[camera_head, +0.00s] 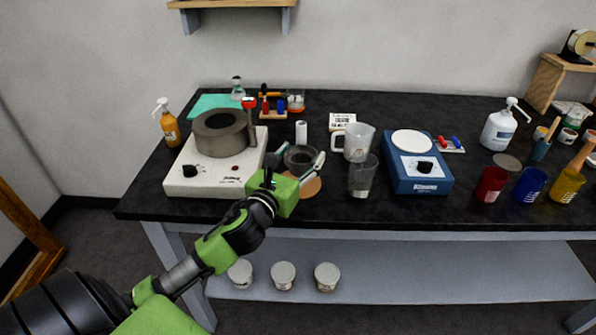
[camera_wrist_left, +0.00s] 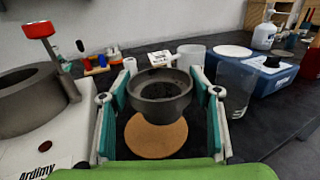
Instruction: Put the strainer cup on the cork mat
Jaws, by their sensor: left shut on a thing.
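The strainer cup, a dark grey round cup (camera_head: 299,157), is between the fingers of my left gripper (camera_head: 297,163). In the left wrist view the cup (camera_wrist_left: 160,94) is upright, with both fingers of the gripper (camera_wrist_left: 161,95) against its sides. The cork mat (camera_head: 312,187) is a round tan disc on the black table, partly hidden by my gripper. In the left wrist view the mat (camera_wrist_left: 155,139) shows below the cup's near side. I cannot tell whether the cup's base touches anything. My right gripper is not in view.
A white hotplate (camera_head: 215,182) with a grey ring-shaped vessel (camera_head: 220,145) stands left of the gripper. A white cylinder (camera_head: 301,132) stands behind the cup.

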